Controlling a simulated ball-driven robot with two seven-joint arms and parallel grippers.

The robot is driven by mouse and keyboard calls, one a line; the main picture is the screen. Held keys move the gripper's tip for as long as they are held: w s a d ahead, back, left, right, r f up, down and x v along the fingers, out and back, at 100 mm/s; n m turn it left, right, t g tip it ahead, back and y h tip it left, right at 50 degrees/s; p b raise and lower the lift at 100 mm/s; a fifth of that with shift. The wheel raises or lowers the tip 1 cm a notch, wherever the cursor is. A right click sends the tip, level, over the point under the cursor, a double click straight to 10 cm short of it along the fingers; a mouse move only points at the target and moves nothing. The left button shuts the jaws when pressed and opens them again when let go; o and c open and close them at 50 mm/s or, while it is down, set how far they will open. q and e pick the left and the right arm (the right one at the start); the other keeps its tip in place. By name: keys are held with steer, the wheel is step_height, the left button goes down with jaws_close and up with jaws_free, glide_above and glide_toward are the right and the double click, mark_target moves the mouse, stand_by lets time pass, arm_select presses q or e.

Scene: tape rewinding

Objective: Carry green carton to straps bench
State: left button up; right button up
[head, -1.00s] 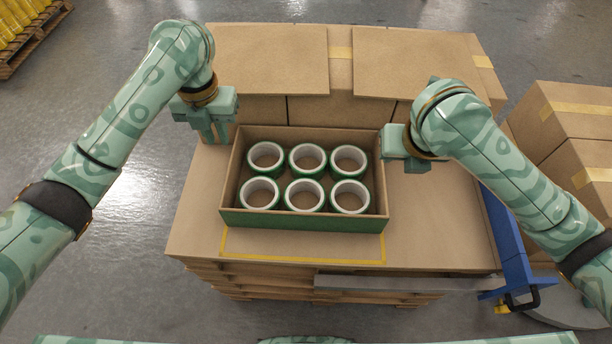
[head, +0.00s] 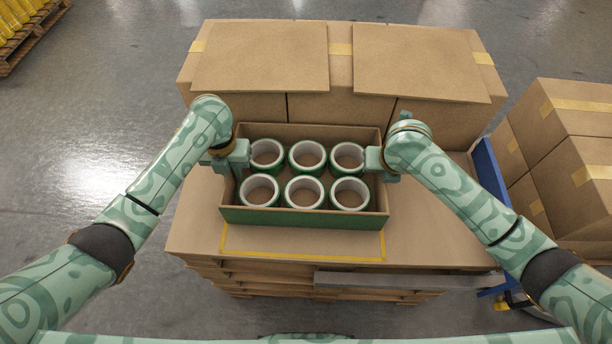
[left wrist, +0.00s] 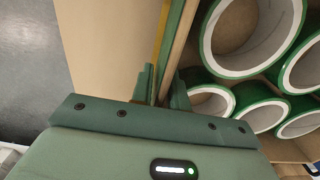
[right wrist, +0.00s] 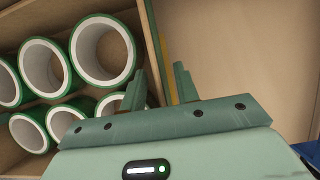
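The green carton (head: 300,217), an open box with green outer sides and brown inner walls, sits on the cardboard-topped stack. It holds several white-and-green tape rolls (head: 304,192). My left gripper (head: 232,168) is at its left wall. In the left wrist view its fingers (left wrist: 163,88) stand on either side of that wall, apart, with a narrow gap showing. My right gripper (head: 378,168) is at the right wall. In the right wrist view its fingers (right wrist: 160,88) stand apart on either side of that wall, with a gap showing. The lower fingertips are partly hidden.
Large cardboard boxes (head: 340,105) stand directly behind the carton. More boxes (head: 565,150) stand at the right, beside a blue frame (head: 492,180). Yellow tape (head: 300,256) marks the top in front of the carton. Grey floor is clear at the left; a pallet with yellow goods is far left.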

arm_select(q)
steer(key=shift+f, duration=0.55)
arm_select(e)
steer(key=shift+w+f, duration=0.2)
steer(key=shift+f, duration=0.3)
arm_select(q)
steer(key=shift+c, duration=1.2)
arm_select(e)
steer(key=shift+c, duration=1.2)
arm_select(q)
jaws_close()
arm_select(e)
jaws_close()
